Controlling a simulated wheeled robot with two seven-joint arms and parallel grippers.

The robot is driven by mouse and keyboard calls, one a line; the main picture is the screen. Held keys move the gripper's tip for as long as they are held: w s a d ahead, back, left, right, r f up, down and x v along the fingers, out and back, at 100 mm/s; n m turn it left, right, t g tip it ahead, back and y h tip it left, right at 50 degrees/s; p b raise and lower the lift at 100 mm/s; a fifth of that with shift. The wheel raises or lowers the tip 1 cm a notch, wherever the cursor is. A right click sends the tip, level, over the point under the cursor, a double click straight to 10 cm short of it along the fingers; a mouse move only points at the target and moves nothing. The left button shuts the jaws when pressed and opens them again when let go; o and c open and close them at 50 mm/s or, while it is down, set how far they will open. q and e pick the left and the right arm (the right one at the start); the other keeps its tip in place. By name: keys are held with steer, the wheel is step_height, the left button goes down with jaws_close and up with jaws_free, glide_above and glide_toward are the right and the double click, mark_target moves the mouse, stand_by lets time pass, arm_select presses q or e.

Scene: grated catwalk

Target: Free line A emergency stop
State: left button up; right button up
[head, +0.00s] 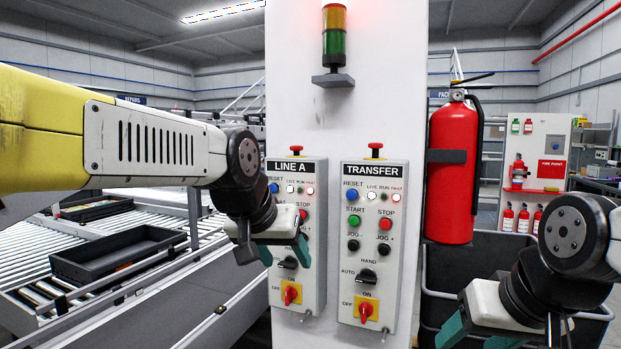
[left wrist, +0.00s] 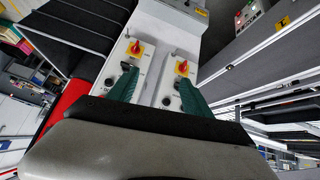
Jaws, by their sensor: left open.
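The LINE A control box (head: 312,240) is on the left of the white column. A red mushroom button (head: 296,149) stands on its top; I cannot tell whether it is latched. My left gripper (head: 286,255) is open and empty in front of the box's lower half, below that button, hiding part of the reset, start and jog controls. In the left wrist view my left gripper's green fingers (left wrist: 157,82) are apart, with the boxes' rotary switches beyond them; the mushroom buttons are not visible there. My right gripper (head: 478,337) looks open and empty at the lower right, partly cut off.
The TRANSFER box (head: 400,270) with its own red mushroom button (head: 375,147) is just right of LINE A. A red extinguisher (head: 452,170) hangs right of the column. A stack light (head: 334,35) is above. A roller conveyor (head: 140,225) with dark trays lies left.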

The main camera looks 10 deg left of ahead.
mark_target(295, 147)
arm_select(q)
steer(key=w+a+r+t+y, duration=0.1)
steer(key=w+a+r+t, duration=0.1)
steer(key=w+r, duration=0.65)
steer(key=w+a+r+t, duration=0.2)
steer(key=w+r, duration=0.3)
steer(key=w, duration=0.7)
steer(key=w+a+r+t+y, duration=0.1)
steer(key=w+a+r+t, duration=0.15)
steer(key=w+r, duration=0.6)
steer(key=shift+n+g, duration=0.35)
steer(key=shift+n, duration=0.05)
steer(key=x, duration=0.9)
steer(key=shift+a+f, duration=0.2)
steer(key=shift+f, duration=0.15)
steer(key=shift+w+f, duration=0.25)
steer(key=shift+w, duration=0.45)
jaws_close()
steer(key=shift+r, duration=0.9)
jaws_free()
steer(key=shift+f, duration=0.1)
